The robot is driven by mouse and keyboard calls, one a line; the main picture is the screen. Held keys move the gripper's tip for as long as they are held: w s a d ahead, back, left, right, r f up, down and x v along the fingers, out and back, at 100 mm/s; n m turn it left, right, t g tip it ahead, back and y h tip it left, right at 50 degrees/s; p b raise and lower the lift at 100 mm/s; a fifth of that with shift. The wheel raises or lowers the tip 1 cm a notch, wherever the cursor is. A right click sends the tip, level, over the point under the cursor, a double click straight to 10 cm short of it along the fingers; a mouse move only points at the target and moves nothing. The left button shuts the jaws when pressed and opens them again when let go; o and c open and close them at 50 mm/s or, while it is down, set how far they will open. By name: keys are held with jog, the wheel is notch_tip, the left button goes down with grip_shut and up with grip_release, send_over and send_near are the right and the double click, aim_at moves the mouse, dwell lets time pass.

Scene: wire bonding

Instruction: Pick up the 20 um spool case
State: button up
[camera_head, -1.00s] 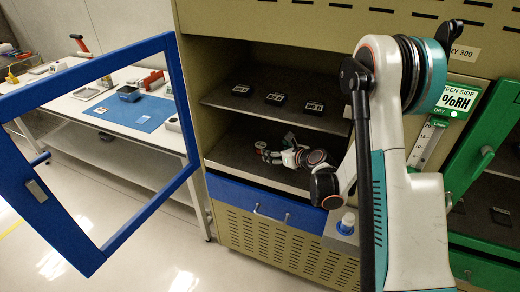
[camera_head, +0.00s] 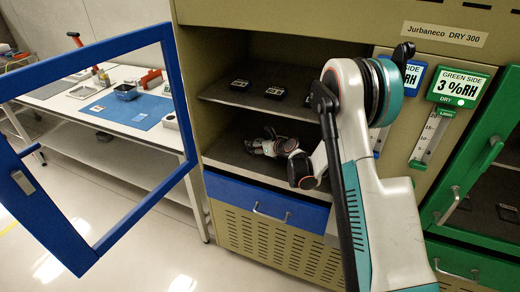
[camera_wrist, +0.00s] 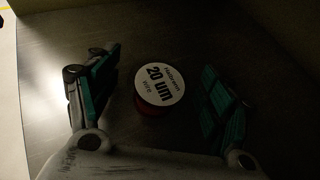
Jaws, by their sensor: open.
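The 20 um spool case (camera_wrist: 160,86) shows in the wrist view as a round case with a white printed lid and a reddish side. It stands on the dark shelf surface between the two fingers of my gripper (camera_wrist: 158,98), apart from both. My gripper is open, with green pads on each side of the case. In the head view my gripper (camera_head: 262,145) reaches into the lower shelf of the cabinet; the spool case cannot be made out there.
The lower shelf (camera_head: 225,150) lies under an upper shelf (camera_head: 215,90) bearing small dark boxes (camera_head: 240,84). A blue-framed door (camera_head: 178,90) stands open at left. A blue drawer (camera_head: 225,188) is below. A green-framed door (camera_head: 475,165) is at right. A white table (camera_head: 60,100) stands beyond.

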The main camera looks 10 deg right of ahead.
jog(key=c, duration=1.2)
jog(key=shift+r, duration=0.2)
